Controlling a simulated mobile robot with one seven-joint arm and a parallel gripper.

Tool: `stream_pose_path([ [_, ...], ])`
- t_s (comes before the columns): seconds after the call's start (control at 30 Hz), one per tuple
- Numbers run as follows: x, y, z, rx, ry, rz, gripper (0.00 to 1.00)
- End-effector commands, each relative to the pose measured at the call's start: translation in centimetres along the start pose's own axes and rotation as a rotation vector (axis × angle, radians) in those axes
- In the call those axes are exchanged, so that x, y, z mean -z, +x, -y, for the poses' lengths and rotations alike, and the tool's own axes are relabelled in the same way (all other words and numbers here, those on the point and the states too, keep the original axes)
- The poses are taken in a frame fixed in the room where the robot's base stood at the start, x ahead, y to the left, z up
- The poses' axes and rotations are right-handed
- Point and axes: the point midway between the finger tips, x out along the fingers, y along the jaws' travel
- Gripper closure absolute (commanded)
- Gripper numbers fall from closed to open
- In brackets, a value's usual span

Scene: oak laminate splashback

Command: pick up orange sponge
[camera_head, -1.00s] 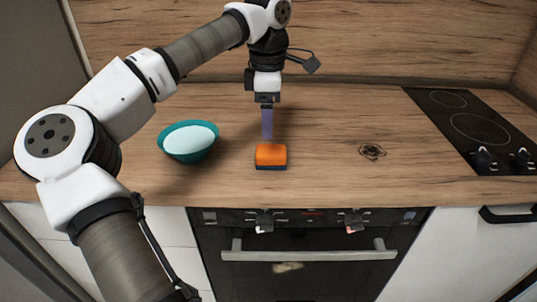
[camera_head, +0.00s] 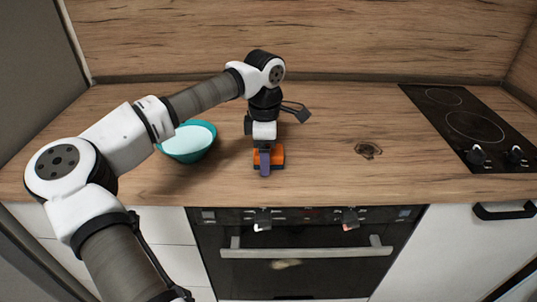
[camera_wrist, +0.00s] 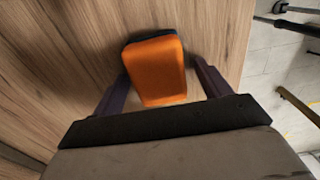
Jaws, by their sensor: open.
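The orange sponge (camera_head: 277,153) lies on the wooden counter near its front edge, partly hidden behind my gripper (camera_head: 264,165) in the head view. In the wrist view the orange sponge (camera_wrist: 157,70) has a dark layer on its far side and sits between the two fingers of my gripper (camera_wrist: 160,85). The fingers stand open, one on each side of the sponge. A gap shows between the sponge and the right finger; the left finger is also apart from it.
A teal bowl (camera_head: 190,142) with a pale inside stands left of the sponge. A small dark coiled thing (camera_head: 368,150) lies to the right. A black hob (camera_head: 470,125) is at the far right. The oven (camera_head: 300,250) is below the counter edge. The counter behind is clear.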

Motion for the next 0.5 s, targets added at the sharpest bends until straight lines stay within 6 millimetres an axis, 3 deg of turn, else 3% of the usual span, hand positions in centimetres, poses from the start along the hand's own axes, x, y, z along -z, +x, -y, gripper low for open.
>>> stream_pose_path([
  [0.07, 0.01, -0.01, -0.01, 0.000, 0.000, 0.000, 0.26],
  [0.4, 0.01, -0.05, -0.01, 0.000, 0.000, 0.000, 0.71],
  [0.5, 0.01, -0.06, -0.01, 0.000, 0.000, 0.000, 0.71],
])
